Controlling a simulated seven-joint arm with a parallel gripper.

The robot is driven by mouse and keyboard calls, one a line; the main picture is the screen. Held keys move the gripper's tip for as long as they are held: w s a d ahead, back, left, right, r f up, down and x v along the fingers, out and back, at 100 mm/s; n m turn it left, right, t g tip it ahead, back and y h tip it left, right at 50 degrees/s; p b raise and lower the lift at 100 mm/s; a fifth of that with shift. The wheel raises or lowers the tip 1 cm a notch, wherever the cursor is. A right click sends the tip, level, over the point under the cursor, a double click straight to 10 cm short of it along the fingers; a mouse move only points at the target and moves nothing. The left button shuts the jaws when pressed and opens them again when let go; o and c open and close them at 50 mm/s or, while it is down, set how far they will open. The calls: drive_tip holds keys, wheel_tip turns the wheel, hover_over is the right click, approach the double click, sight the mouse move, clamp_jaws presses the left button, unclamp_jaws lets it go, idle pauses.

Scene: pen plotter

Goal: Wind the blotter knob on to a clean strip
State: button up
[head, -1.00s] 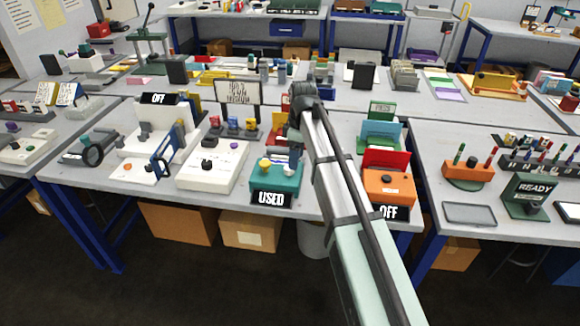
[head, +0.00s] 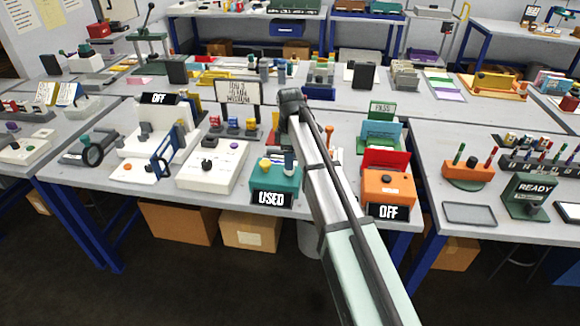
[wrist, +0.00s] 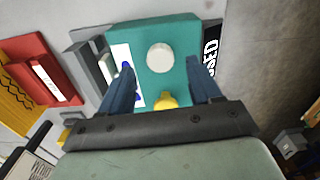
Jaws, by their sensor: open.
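The teal blotter box (head: 262,184) stands at the front of the middle table, with a black sign reading USED (head: 271,198) on its front. A yellow knob (head: 265,163) stands on its top. In the wrist view a round white knob (wrist: 160,57) and the yellow knob (wrist: 166,100) sit on the teal top. Beside them is a white strip (wrist: 119,55) with blue marks, partly covered by a finger. My gripper (wrist: 158,78) is open above the box, its blue fingers on either side of the white knob's line. I cannot tell its height or any contact.
A white box (head: 212,168) with knobs stands close left of the teal box. An orange box (head: 388,187) with an OFF sign (head: 389,212) stands to the right, beyond my arm. A red holder (wrist: 42,70) shows at the wrist view's left. My arm hides part of the table.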

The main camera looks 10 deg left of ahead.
drive_tip(key=shift+f, duration=2.15)
drive_tip(key=c, duration=1)
